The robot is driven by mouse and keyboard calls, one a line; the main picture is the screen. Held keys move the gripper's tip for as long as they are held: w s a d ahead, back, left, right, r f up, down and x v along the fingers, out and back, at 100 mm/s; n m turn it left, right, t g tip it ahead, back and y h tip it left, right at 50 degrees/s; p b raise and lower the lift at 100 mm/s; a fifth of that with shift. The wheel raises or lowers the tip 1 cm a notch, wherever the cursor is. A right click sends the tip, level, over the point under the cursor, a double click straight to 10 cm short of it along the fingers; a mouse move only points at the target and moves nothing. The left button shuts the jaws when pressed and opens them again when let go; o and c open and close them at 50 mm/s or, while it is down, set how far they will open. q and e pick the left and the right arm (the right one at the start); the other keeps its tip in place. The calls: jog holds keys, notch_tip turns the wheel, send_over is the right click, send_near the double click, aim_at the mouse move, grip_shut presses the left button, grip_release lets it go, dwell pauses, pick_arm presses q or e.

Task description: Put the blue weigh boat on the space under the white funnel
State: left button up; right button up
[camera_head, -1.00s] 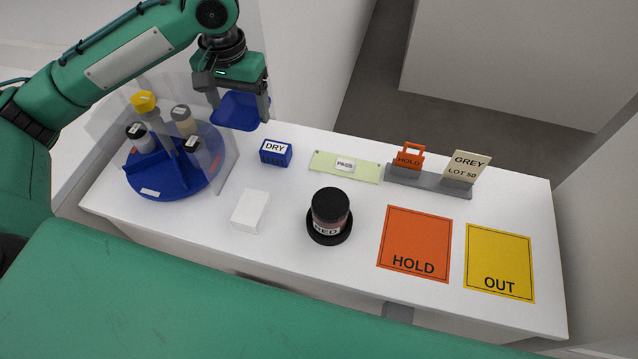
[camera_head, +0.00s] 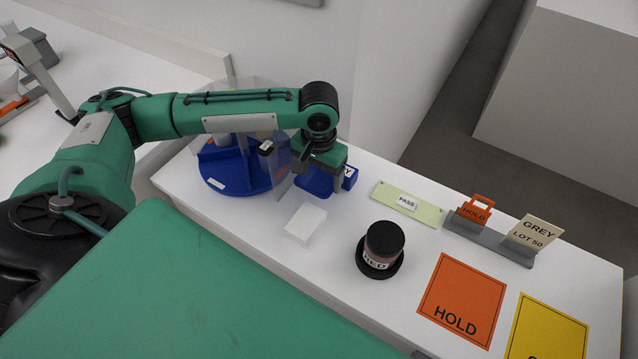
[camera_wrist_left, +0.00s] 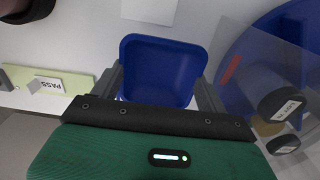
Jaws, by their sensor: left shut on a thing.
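The blue weigh boat (camera_head: 313,187) is an open, shallow dish. My left gripper (camera_head: 318,178) is shut on it and holds it over the white table, between the blue turntable and the blue DRY block. In the left wrist view the boat (camera_wrist_left: 160,72) lies between the two fingers of the gripper (camera_wrist_left: 158,88), its hollow facing the camera. A pale, funnel-like shape (camera_head: 8,78) is cut off at the far left edge of the head view; I cannot tell whether it is the white funnel. The space under it is not clearly seen. My right gripper is not in view.
The turntable (camera_head: 222,181) with jars and a clear screen stands left of the boat. The DRY block (camera_head: 349,178) is close on its right. A white block (camera_head: 305,222) and a RED jar (camera_head: 383,243) stand nearer me. A grey post (camera_head: 45,75) rises at far left.

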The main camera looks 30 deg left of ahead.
aim_at(319, 184)
pick_arm(q)
notch_tip(319, 184, down, 4)
jog(key=shift+f, duration=0.1)
jog(key=o, duration=1)
jog(key=shift+c, duration=0.2)
